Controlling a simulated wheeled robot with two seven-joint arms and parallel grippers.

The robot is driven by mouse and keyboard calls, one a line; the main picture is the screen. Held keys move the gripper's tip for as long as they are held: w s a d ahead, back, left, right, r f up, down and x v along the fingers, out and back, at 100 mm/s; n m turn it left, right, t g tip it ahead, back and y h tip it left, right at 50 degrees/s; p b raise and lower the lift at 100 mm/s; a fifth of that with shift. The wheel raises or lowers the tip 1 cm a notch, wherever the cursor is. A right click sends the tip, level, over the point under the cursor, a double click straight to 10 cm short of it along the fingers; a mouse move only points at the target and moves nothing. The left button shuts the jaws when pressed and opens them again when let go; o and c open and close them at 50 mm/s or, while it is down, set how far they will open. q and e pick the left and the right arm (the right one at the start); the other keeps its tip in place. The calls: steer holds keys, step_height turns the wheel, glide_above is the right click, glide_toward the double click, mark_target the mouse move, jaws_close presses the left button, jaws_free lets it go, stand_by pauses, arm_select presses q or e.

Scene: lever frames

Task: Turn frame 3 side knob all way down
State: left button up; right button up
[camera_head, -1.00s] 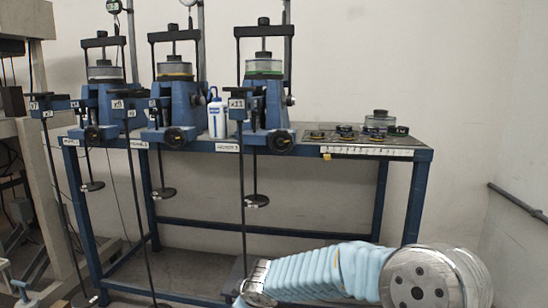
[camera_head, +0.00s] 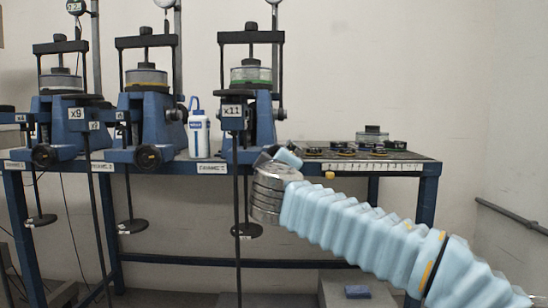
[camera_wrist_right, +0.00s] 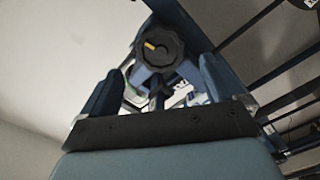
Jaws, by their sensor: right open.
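Frame 3 (camera_head: 262,122) is the rightmost blue lever frame, with a green ring in its top cell. In the head view its front handwheel is hidden behind my right gripper (camera_head: 284,154); a small dark side piece (camera_head: 281,114) shows above. In the right wrist view a round black knob (camera_wrist_right: 158,47) with a yellow mark on its face stands just beyond the fingertips, roughly between them. My right gripper (camera_wrist_right: 160,68) is open, with a finger on each side of the view and nothing clearly between them. Contact with the knob cannot be told. My left gripper is not in view.
A black hanging rod with an x11 block (camera_head: 234,112) stands close left of my right gripper. A white bottle (camera_head: 198,132) stands between the frames. Small black weights (camera_head: 343,150) lie on the bench's right part. Frame 2 (camera_head: 146,122) is further left.

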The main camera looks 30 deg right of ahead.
steer(key=p+x, duration=0.2)
steer(key=x, duration=0.2)
steer(key=p+x, duration=0.2)
steer(key=x, duration=0.2)
steer(key=shift+a+r, duration=0.1)
steer(key=shift+r, duration=0.1)
steer(key=shift+w+f, duration=0.1)
steer(key=shift+f, duration=0.2)
steer(key=shift+c, duration=0.5)
steer(key=c, duration=1.2)
